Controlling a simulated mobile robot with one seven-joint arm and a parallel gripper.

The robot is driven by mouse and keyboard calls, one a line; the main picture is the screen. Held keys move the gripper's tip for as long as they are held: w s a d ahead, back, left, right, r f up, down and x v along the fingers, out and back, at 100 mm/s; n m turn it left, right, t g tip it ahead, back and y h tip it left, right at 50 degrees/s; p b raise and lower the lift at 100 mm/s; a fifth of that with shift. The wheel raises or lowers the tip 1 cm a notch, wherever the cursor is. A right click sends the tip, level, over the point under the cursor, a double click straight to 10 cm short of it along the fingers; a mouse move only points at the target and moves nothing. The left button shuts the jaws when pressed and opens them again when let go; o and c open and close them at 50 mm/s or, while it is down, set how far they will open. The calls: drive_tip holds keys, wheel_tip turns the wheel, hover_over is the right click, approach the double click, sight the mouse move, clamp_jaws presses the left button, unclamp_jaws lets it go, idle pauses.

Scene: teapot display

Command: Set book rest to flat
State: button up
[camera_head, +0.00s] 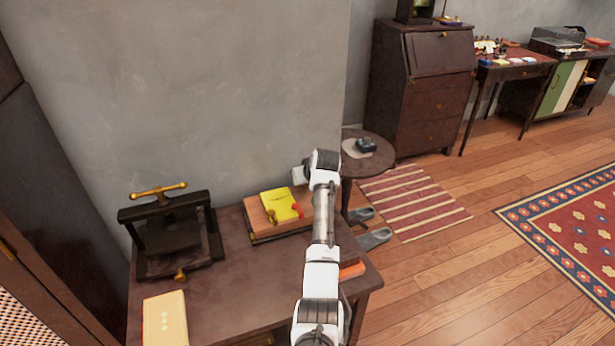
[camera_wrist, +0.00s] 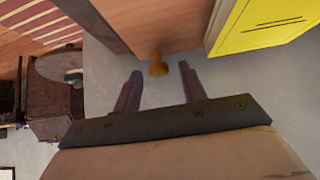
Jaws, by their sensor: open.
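The book rest (camera_head: 262,219) is a reddish-brown wooden board over a darker base, against the wall on the dark table. A yellow book (camera_head: 283,203) lies on it. I cannot tell its exact tilt. In the wrist view the rest's wooden board (camera_wrist: 170,22) fills the top middle, with a brass knob (camera_wrist: 157,65) at its edge and the yellow book (camera_wrist: 262,22) to the right. My gripper (camera_wrist: 160,70) is open, with the knob between or just beyond its fingertips. No contact can be made out. In the head view my arm hides the fingers.
A dark press (camera_head: 170,238) with a brass handle stands left on the table (camera_head: 232,285). A cream book (camera_head: 165,318) lies in front of it. An orange-red item (camera_head: 352,270) is partly behind my arm. A round side table (camera_head: 378,157) stands beyond, right.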

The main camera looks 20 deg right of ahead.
drive_tip(key=b+v, duration=0.2)
drive_tip(key=v, duration=1.1)
drive_tip(key=shift+s+r, duration=0.25)
